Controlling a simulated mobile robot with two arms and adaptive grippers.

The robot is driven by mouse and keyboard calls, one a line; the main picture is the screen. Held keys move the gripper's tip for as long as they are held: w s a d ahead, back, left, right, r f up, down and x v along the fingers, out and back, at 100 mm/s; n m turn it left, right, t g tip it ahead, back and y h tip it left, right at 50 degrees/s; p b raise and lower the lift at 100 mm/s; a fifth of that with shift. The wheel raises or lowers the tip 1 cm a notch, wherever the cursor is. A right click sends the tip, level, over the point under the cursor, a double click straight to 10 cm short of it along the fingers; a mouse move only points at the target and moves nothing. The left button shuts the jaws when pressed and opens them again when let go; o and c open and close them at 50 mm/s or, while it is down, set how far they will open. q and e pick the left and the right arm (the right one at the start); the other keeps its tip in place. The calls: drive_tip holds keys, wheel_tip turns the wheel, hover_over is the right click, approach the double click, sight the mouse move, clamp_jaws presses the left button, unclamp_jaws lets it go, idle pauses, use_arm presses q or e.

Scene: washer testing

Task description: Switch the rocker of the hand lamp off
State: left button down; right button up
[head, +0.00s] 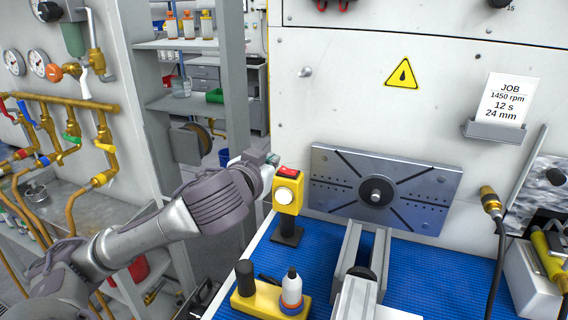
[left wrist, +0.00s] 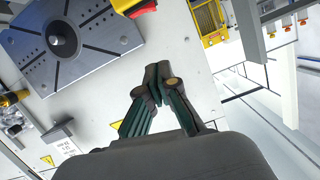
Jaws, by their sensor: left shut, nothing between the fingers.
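The yellow hand lamp (head: 286,207) stands upright on a dark stand at the left end of the blue mat, its round white lens facing me. Its red rocker (head: 288,172) is on top; I cannot tell which way it is tipped. In the left wrist view a piece of yellow with a red part (left wrist: 142,8), seemingly the lamp, shows cut off at the top edge. My left gripper (head: 271,159) is just behind and above the lamp, mostly hidden by its own wrist. In the left wrist view its fingers (left wrist: 160,70) are together and empty, apart from the lamp. My right gripper is out of view.
A slotted grey plate (head: 385,190) stands behind the lamp to the right. A yellow holder with a small bottle (head: 291,289) is in front of it on the blue mat (head: 430,275). Grey rails stand right of the lamp. Shelves (head: 190,102) and brass pipes are at left.

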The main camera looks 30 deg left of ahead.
use_arm(q)
drive_tip(key=p, duration=0.2)
hover_over(283, 176)
drive_tip(key=f, duration=0.3)
drive_tip(key=shift+w+d+f, duration=0.1)
drive_tip(key=shift+d, duration=0.2)
drive_tip(key=shift+f, duration=0.85)
drive_tip(key=shift+s+a+f, duration=0.1)
drive_tip(key=shift+s+f, duration=0.05)
drive_tip(key=shift+f, duration=0.3)
drive_tip(key=shift+s+a+f, duration=0.1)
drive_tip(key=shift+f, duration=0.3)
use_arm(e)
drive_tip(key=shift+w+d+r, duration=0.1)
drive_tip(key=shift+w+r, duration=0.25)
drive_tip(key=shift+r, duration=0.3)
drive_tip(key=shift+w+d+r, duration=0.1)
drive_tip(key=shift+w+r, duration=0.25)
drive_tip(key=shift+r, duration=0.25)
